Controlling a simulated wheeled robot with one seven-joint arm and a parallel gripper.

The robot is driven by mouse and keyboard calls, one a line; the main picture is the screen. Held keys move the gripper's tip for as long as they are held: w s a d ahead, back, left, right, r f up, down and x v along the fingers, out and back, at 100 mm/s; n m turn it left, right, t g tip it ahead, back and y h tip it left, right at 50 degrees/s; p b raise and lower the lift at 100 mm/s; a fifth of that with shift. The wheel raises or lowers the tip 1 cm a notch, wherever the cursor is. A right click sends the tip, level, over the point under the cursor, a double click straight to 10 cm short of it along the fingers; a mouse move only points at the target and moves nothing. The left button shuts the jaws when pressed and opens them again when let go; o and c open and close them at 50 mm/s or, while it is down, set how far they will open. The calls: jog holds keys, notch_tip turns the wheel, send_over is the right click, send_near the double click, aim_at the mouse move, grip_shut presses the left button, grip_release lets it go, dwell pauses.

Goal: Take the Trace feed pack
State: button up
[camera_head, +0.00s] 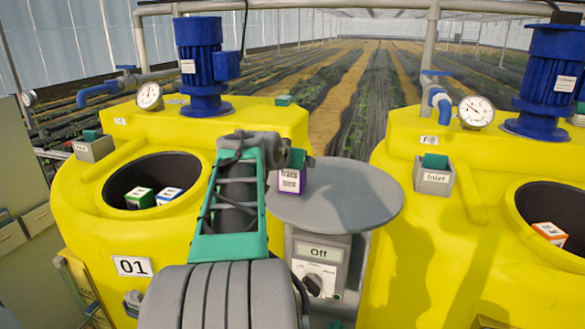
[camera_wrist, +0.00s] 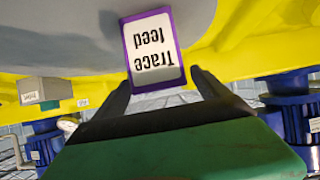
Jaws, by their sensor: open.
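The Trace feed pack (camera_head: 289,181) is a small white box with purple edges. It stands on the round grey plate (camera_head: 355,200) between the two yellow tanks. In the wrist view the pack (camera_wrist: 153,48) shows its label upside down, just ahead of the fingertips. My gripper (camera_wrist: 155,84) is open, with one dark finger toward each side of the pack's near edge. I see no contact between fingers and pack. In the head view my arm hides part of the gripper and the area left of the pack.
The left tank 01 (camera_head: 85,205) has an open hatch with a green pack (camera_head: 140,197) and a blue pack (camera_head: 170,194) inside. The right tank (camera_head: 420,255) holds an orange pack (camera_head: 549,233). A control box reading Off (camera_head: 318,254) sits below the plate. The plate's right side is clear.

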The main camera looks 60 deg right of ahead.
jog(key=shift+w+d+f, duration=0.1)
jog(key=shift+d+f, duration=0.2)
jog(key=shift+d, duration=0.15)
jog(key=shift+a, duration=0.1)
jog(key=shift+c, duration=0.6)
jog(key=shift+r, duration=0.1)
grip_shut()
